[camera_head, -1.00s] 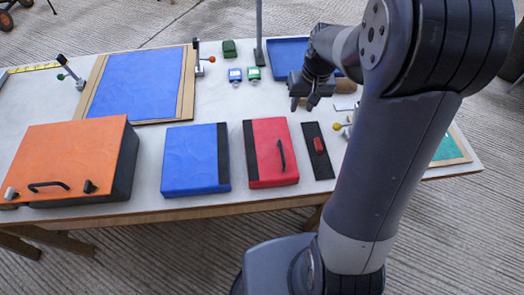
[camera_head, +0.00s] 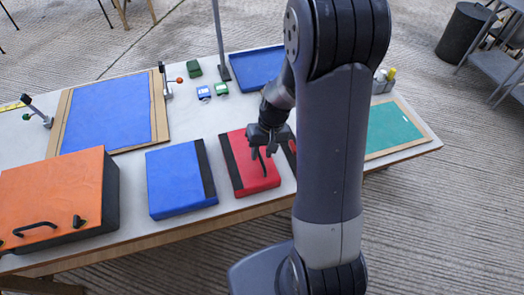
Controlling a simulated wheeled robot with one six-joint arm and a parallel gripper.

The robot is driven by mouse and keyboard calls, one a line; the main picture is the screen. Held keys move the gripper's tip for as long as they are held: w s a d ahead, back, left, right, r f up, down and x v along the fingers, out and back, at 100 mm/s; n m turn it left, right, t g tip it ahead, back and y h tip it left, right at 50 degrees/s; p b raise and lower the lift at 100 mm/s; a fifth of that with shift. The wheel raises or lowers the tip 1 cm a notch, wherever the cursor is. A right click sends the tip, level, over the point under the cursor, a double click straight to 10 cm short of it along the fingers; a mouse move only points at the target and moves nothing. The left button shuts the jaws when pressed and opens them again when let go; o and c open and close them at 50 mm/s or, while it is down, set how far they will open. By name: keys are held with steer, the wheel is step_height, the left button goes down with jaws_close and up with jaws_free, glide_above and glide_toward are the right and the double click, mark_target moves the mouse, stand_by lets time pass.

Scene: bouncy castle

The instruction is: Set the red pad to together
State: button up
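The red pad (camera_head: 257,176) is a thick red block with a black strip along its left edge and a dark handle on top. It lies on the table, right of the blue pad (camera_head: 176,184), with a narrow gap between them. The blue pad has a black strip along its right edge, facing the red pad's strip. My gripper (camera_head: 262,153) points down over the red pad at its handle, which it partly hides. Its fingers look apart, but I cannot tell whether they touch the handle.
An orange box (camera_head: 50,195) with a handle stands at the left. Behind are a blue panel on a board (camera_head: 108,114), a blue tray (camera_head: 252,68), a pole (camera_head: 219,40) and small blue and green items. A green panel (camera_head: 388,129) lies at the right.

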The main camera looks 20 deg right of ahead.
steer(key=shift+f, duration=0.2)
steer(key=shift+c, duration=0.2)
jaws_close()
stand_by(0.4)
